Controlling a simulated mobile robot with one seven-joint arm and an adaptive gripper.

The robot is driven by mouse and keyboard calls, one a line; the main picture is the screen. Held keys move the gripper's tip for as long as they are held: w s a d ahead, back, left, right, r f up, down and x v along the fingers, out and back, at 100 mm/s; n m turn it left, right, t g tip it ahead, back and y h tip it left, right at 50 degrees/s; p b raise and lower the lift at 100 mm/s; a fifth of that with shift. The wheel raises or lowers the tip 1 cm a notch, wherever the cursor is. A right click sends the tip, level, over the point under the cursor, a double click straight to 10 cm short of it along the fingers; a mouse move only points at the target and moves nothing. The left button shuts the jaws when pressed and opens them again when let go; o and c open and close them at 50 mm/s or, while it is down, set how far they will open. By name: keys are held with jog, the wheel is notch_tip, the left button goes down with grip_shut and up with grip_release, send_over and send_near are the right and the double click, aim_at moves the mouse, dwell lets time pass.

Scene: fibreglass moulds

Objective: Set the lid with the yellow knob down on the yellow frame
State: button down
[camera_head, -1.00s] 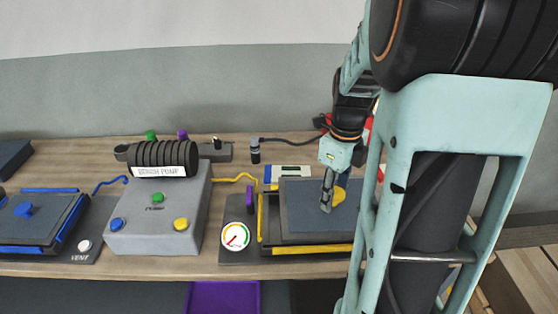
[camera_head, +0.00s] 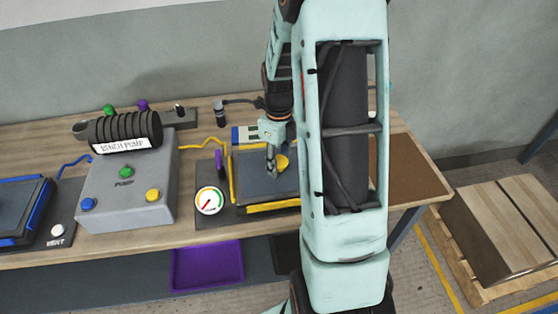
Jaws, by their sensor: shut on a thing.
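The lid is a flat dark grey-blue plate (camera_head: 252,186) with a round yellow knob (camera_head: 282,161) on top. My gripper (camera_head: 272,172) points down and is shut on the yellow knob. The lid lies over the yellow frame (camera_head: 272,207), whose front bar and left bar show along the lid's edges. The lid looks level and close to the frame; I cannot tell whether it touches. My arm hides the right part of the lid and frame.
A dial gauge (camera_head: 209,201) and a purple lever (camera_head: 219,162) stand left of the frame. The grey bench pump (camera_head: 127,195) is further left, with a blue-framed mould (camera_head: 22,207) beyond. A brown board (camera_head: 408,170) lies at right. A purple tray (camera_head: 207,264) is below.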

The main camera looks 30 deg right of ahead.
aim_at(279, 160)
jog(key=shift+f, duration=0.15)
jog(key=c, duration=1.3)
grip_release()
notch_tip(279, 160, up, 12)
jog(key=shift+r+b, duration=0.25)
jog(key=shift+b, duration=0.1)
